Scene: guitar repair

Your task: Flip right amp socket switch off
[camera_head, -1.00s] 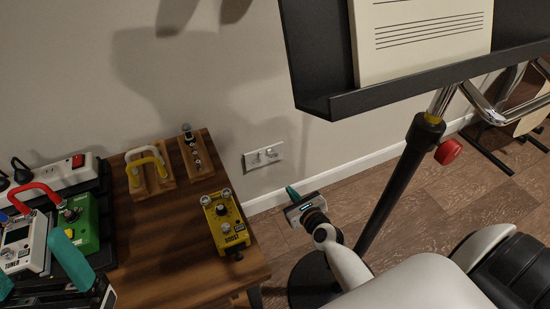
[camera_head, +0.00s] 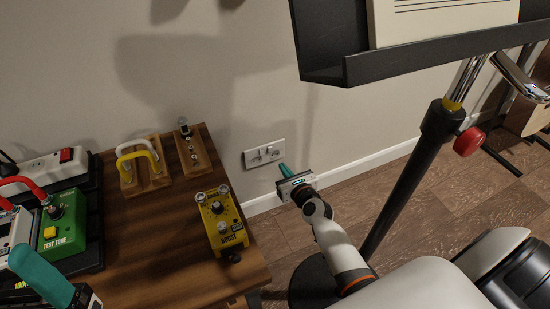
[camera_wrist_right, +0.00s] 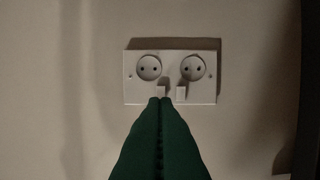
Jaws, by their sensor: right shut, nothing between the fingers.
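A white double wall socket (camera_head: 265,153) is on the wall behind the wooden table. In the right wrist view the fingertips (camera_wrist_right: 161,100) appear just below the two switches, nearer the left one. Contact cannot be told. My left gripper (camera_head: 40,275) shows partly at the lower left; its jaw state is unclear.
A wooden table (camera_head: 170,235) holds a yellow pedal (camera_head: 222,222), a green pedal (camera_head: 64,222), a power strip (camera_head: 45,167) and small wooden stands (camera_head: 145,175). A black music stand (camera_head: 400,180) rises right of my right arm.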

